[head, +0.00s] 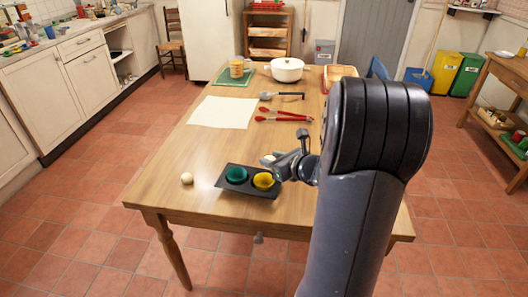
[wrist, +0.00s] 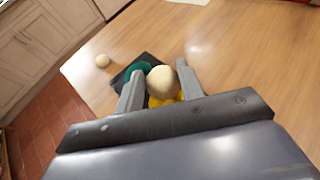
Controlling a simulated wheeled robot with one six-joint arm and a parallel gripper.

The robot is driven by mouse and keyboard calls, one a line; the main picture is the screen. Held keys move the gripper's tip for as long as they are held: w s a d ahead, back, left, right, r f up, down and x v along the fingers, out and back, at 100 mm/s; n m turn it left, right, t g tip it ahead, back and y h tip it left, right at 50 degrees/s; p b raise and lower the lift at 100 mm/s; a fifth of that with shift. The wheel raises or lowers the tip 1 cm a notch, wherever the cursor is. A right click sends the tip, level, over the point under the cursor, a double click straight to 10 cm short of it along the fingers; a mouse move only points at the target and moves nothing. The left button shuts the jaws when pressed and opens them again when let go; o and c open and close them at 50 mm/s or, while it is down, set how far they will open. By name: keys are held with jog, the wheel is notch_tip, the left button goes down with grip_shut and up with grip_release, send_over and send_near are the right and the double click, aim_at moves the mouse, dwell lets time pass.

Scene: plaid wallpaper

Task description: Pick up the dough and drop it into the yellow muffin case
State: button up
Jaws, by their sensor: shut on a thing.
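My gripper (wrist: 161,90) is shut on a pale ball of dough (wrist: 161,81), which sits between its two grey fingers in the wrist view. In the head view the gripper (head: 274,161) is at the right end of the dark muffin tray, and the held dough (head: 267,159) shows just behind the yellow muffin case (head: 263,181). The yellow case (wrist: 155,102) is partly hidden below the dough in the wrist view. The green muffin case (head: 236,175) sits to its left in the tray (head: 226,188). A second dough ball (head: 187,178) lies on the table left of the tray.
The wooden table (head: 165,196) holds a white sheet (head: 221,112), red tongs (head: 283,118), a white pot (head: 287,69) and a basket (head: 340,74) farther back. The table left of the sheet is mostly clear.

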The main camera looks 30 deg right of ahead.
aim_at(273, 183)
jog(key=shift+s+f+b, duration=0.1)
jog(key=shift+f+b, duration=2.2)
jog(key=shift+f, duration=0.65)
jog(key=o, duration=1.1)
jog(key=shift+c, duration=0.2)
jog(key=p+v, duration=0.1)
jog(key=v, duration=0.9)
jog(key=shift+s+d+p, duration=0.15)
jog(key=shift+s+p, duration=0.2)
jog(key=shift+s, duration=0.05)
